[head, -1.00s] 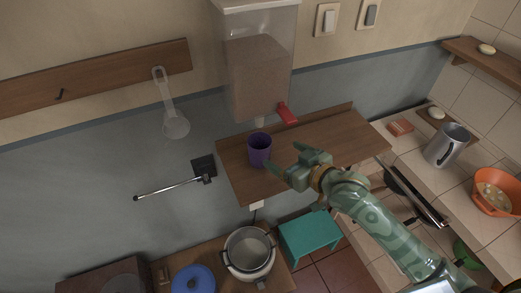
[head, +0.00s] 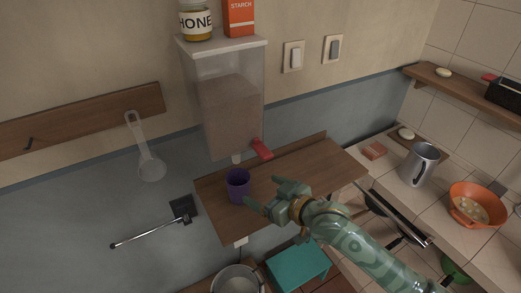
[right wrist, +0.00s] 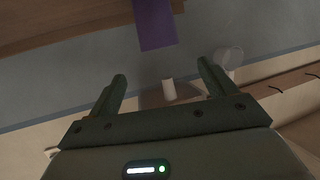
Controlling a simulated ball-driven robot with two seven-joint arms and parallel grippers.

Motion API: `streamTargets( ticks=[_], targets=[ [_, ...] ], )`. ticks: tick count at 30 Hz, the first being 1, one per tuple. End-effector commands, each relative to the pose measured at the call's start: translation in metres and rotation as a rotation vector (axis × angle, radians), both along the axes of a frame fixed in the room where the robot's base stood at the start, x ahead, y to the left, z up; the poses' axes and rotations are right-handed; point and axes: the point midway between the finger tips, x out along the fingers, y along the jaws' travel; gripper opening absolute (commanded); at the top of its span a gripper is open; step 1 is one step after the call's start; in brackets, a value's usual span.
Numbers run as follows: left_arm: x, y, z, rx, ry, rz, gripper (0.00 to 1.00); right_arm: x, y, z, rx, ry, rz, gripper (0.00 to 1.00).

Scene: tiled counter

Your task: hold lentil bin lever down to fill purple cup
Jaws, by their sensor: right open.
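The lentil bin (head: 228,112) is a clear box on the wall, filled with brown contents, with a white spout (head: 236,158) underneath. Its red lever (head: 262,149) sticks out at the lower right. The purple cup (head: 238,184) stands upright on the wooden shelf (head: 300,165), below and close to the spout. My right gripper (head: 262,194) is open and empty, just right of the cup in the head view. In the right wrist view, the cup (right wrist: 155,24) shows beyond the open fingers (right wrist: 162,84), apart from them. My left gripper is not in view.
A honey jar (head: 196,20) and a starch box (head: 239,17) stand on top of the bin. A pot (head: 238,281) and a teal stool (head: 298,266) are below the shelf. A metal pitcher (head: 420,164) and an orange bowl (head: 478,204) are on the right counter.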

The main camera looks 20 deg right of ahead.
Motion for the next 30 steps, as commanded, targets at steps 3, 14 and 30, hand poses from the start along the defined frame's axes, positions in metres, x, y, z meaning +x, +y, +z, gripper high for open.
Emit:
streamTargets(
  ticks=[3,14,30],
  targets=[
    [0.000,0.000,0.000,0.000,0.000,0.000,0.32,0.000,0.000,0.000,0.000,0.000,0.000,0.84],
    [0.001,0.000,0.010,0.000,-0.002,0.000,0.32,-0.007,0.000,0.002,0.001,0.017,0.000,0.39],
    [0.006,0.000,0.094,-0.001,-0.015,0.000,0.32,-0.082,-0.023,0.185,-0.023,-0.079,-0.216,0.00]
  ],
)
